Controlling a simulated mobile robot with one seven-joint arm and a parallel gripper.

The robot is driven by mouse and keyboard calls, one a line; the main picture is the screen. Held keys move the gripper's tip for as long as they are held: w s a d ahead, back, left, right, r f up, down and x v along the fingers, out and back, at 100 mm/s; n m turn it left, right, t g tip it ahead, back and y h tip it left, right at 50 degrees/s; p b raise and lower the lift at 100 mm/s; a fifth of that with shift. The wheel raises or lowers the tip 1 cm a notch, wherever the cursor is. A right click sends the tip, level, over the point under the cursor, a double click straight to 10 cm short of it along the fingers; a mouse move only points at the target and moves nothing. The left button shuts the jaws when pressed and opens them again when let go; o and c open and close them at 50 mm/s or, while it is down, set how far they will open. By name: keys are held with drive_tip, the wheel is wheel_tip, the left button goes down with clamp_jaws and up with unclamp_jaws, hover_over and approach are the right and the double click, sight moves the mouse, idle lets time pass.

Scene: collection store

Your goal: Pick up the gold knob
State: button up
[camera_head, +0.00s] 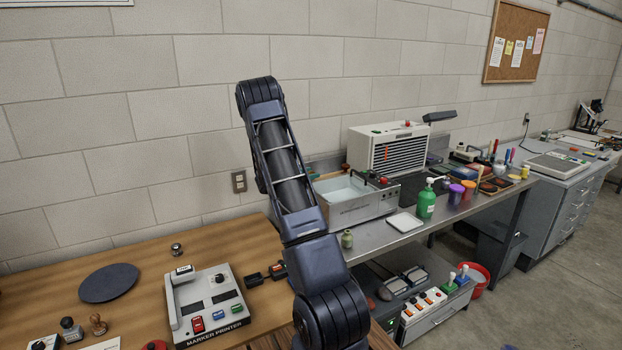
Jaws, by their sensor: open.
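I cannot pick out a clearly gold knob. A small round metallic piece with a dark middle (176,249) stands alone at the back of the wooden table; its colour is too unclear to call gold. A small olive-coloured jar-like piece (347,239) stands at the near left end of the steel bench, just right of my arm. My arm rises through the middle of the view and hides part of the bench and table behind it. My gripper is not in view.
The wooden table (140,258) holds a dark round disc (109,283), a marker printer (208,303) and a wooden-handled stamp (98,324). The steel bench (440,222) carries a basin (350,210), white tray (405,222) and green bottle (426,203).

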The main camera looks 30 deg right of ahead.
drive_tip(key=shift+d, duration=0.4)
drive_tip(key=c, duration=1.1)
drive_tip(key=shift+c, duration=0.2)
drive_tip(key=shift+r, duration=0.1)
